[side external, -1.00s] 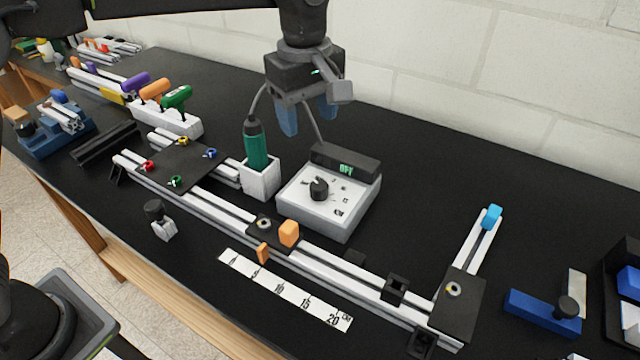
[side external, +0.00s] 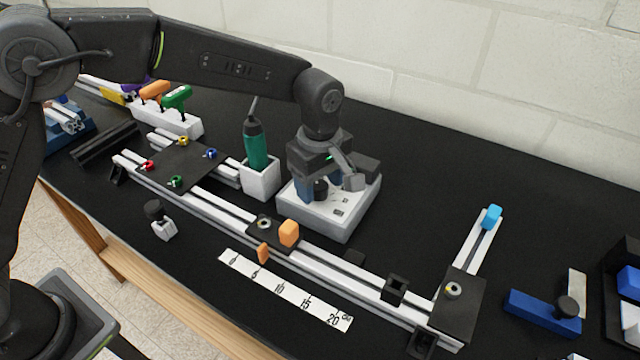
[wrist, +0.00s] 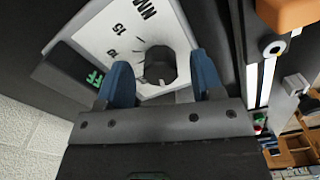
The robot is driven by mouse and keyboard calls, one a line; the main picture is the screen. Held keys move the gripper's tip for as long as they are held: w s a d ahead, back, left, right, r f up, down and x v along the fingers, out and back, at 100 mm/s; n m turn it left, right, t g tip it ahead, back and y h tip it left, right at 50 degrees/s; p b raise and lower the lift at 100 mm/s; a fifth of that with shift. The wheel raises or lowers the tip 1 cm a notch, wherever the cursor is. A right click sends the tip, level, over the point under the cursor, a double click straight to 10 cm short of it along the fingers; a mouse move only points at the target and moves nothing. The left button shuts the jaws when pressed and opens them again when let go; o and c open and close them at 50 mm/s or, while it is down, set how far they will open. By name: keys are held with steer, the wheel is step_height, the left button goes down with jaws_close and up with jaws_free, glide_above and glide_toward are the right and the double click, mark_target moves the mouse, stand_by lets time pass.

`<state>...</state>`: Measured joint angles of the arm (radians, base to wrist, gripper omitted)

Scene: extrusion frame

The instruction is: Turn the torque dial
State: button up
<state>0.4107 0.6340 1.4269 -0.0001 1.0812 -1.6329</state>
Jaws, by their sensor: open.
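The black torque dial (side external: 320,188) sits on top of the white control box (side external: 345,226). In the wrist view the dial (wrist: 160,66) shows between the two blue fingers, with a printed scale around it. My gripper (side external: 320,190) is low over the box, its fingers open on either side of the dial. In the wrist view my gripper (wrist: 163,85) has a gap between each finger and the dial. The box's display (wrist: 93,78) shows green letters, partly cut by a finger. In the side view my gripper hides part of the display and scale.
A green screwdriver (side external: 256,146) stands in a white holder (side external: 261,180) close left of the box. A white rail frame with an orange block (side external: 289,233) runs in front. A ruler strip (side external: 285,290) lies nearer. The bench right of the box is mostly clear.

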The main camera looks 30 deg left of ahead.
steer(key=shift+f, duration=0.45)
steer(key=c, duration=0.9)
